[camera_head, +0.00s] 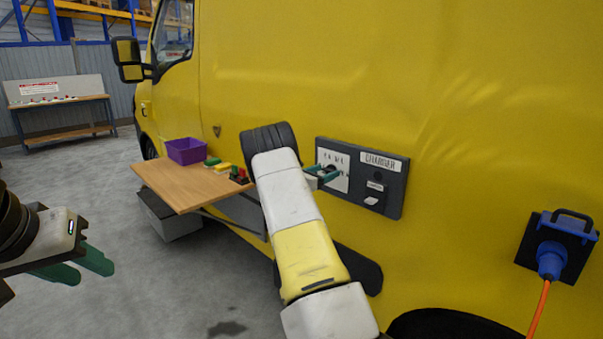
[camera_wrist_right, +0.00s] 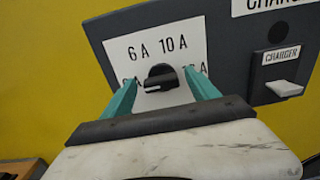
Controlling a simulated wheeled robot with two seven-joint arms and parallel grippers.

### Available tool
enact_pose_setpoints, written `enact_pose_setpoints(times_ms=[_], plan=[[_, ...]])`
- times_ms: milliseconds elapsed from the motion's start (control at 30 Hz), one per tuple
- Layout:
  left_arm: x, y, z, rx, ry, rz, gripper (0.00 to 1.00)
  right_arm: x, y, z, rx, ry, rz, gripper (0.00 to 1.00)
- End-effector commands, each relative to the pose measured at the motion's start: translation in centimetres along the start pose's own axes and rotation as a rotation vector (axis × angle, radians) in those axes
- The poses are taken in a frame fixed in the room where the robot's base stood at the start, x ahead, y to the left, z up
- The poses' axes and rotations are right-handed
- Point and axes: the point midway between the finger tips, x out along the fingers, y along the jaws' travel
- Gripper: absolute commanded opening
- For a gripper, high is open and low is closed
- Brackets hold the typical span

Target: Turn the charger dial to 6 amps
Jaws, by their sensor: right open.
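The charger panel (camera_head: 392,191) is a dark grey plate on the yellow van's side, with a white dial label (camera_head: 330,157). In the right wrist view the black dial (camera_wrist_right: 161,78) has a white pointer mark toward its left side. The label reads 6 A at upper left and 10 A at upper right; two lower markings are partly hidden by my fingers. My right gripper (camera_wrist_right: 163,84) is open, with one green finger on each side of the dial; I cannot tell whether they touch it. My left gripper (camera_head: 80,268) is open and empty, low at the left.
A white switch (camera_wrist_right: 284,88) labelled CHARGER sits right of the dial. A fold-out wooden shelf (camera_head: 178,187) holds a purple bin (camera_head: 186,150) and small coloured blocks. A blue plug (camera_head: 551,259) with an orange cable is at the far right. The floor at left is clear.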

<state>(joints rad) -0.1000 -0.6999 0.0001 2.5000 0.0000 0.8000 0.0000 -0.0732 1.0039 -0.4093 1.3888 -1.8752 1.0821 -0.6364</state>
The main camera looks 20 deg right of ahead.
Motion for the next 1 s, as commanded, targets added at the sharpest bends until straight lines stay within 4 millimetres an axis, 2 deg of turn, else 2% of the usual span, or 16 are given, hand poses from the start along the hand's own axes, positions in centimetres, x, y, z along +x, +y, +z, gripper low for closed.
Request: enact_pose_setpoints(times_ms=[233,267,567,833,1000], plan=[[0.0,0.0,0.0,0.0,0.0,0.0,0.36,0.13,-0.01,0.0,0.0,0.0,0.0,0.69],[0.0,0.0,0.0,0.0,0.0,0.0,0.36,0.13,-0.01,0.0,0.0,0.001,0.0,0.65],[-0.01,0.0,0.0,0.0,0.0,0.0,0.36,0.12,-0.01,0.01,0.001,0.001,0.0,0.07],[0.0,0.0,0.0,0.0,0.0,0.0,0.36,0.09,0.0,0.02,0.03,0.001,0.0,0.07],[0.0,0.0,0.0,0.0,0.0,0.0,0.36,0.11,-0.05,0.04,0.107,0.001,0.0,0.07]])
